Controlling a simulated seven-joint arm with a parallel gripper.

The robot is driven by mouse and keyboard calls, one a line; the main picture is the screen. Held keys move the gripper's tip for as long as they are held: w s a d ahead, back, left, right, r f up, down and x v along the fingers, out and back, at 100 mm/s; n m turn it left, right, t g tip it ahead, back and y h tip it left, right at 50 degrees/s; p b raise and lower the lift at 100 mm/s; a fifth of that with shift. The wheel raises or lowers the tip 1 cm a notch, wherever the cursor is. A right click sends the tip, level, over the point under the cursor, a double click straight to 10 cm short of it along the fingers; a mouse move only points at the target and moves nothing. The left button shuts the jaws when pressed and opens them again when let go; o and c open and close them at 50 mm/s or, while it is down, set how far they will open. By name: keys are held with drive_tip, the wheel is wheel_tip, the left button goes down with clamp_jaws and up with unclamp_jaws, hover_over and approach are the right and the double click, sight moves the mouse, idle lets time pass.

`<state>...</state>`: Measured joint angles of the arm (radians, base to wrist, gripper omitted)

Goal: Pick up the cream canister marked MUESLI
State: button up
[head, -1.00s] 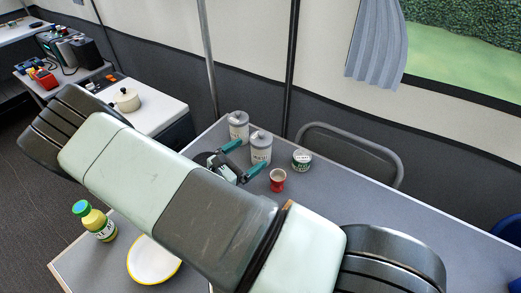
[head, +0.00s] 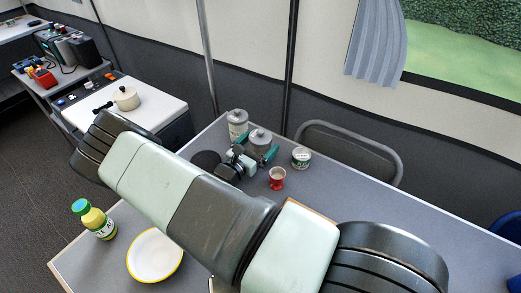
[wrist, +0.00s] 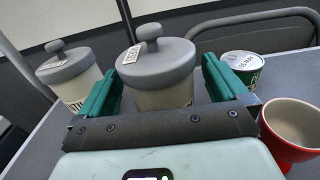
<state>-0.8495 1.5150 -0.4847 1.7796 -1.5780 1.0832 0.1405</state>
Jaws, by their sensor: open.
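Two cream canisters with grey knobbed lids stand near the table's far edge. My gripper (head: 256,148) is open, with a teal finger on either side of the right canister (head: 260,137). In the wrist view this canister (wrist: 165,97) sits between the fingers (wrist: 160,75); no firm grip shows, and its lower body is hidden behind the gripper. The other canister (head: 237,121) stands outside the fingers, to the left in the wrist view (wrist: 78,88).
A red cup (head: 277,178) and a small green-and-white tin (head: 301,157) stand close to the right of my gripper. A yellow-rimmed bowl (head: 155,256) and a yellow bottle (head: 92,220) are at the near left. The right of the table is clear.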

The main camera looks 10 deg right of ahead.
drive_tip(key=x, duration=0.2)
drive_tip(key=shift+w+d, duration=0.2)
drive_tip(key=shift+c, duration=0.5)
drive_tip(key=c, duration=1)
drive_tip(key=shift+r, duration=0.1)
